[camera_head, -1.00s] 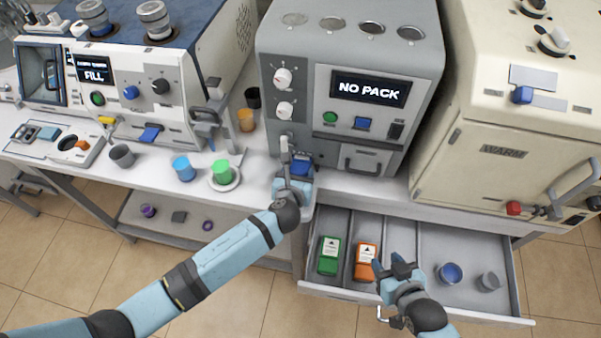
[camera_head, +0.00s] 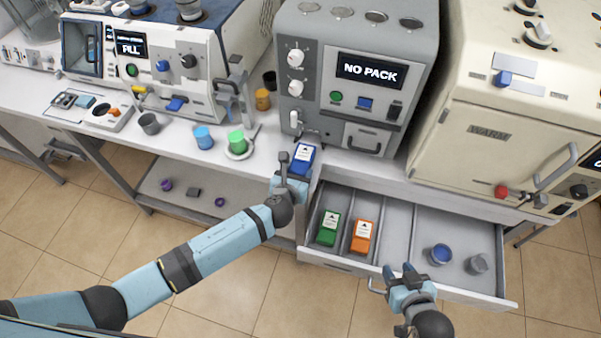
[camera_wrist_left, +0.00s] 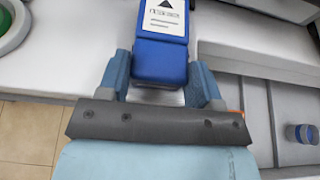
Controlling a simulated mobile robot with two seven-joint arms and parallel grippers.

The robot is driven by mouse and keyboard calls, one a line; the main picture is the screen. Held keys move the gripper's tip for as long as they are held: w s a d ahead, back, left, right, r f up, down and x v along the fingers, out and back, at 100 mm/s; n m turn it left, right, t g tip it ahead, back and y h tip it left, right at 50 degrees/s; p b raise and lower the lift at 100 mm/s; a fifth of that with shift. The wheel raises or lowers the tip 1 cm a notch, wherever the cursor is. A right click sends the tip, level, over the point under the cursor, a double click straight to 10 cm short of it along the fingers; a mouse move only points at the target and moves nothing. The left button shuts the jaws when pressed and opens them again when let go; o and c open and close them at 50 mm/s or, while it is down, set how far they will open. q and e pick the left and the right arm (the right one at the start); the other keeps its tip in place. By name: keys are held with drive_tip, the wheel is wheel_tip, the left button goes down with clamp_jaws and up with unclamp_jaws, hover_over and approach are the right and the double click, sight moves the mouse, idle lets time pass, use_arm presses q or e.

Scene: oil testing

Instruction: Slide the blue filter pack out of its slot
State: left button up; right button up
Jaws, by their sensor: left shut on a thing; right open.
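The blue filter pack (camera_head: 303,158) has a white label with a black triangle. My left gripper (camera_head: 292,172) is shut on its near end, and the pack is clear of the grey machine (camera_head: 352,70), in front of it at the bench edge. In the left wrist view the blue pack (camera_wrist_left: 160,45) sits between the two fingers of my left gripper (camera_wrist_left: 160,82). The machine's screen reads "NO PACK". My right gripper (camera_head: 402,272) is open and empty at the front edge of the open drawer (camera_head: 395,235).
The drawer holds a green pack (camera_head: 328,228), an orange pack (camera_head: 361,237), a blue-filled cup (camera_head: 439,254) and a grey cup (camera_head: 476,264). A green cup (camera_head: 237,142) and a blue cup (camera_head: 203,138) stand on the bench to the left. A cream "WARM" cabinet (camera_head: 500,110) stands at right.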

idle(0.3)
use_arm(q)
drive_tip(key=o, duration=1.1)
drive_tip(key=b+v, duration=0.1)
drive_tip(key=v, duration=1.3)
drive_tip(key=shift+w, duration=0.1)
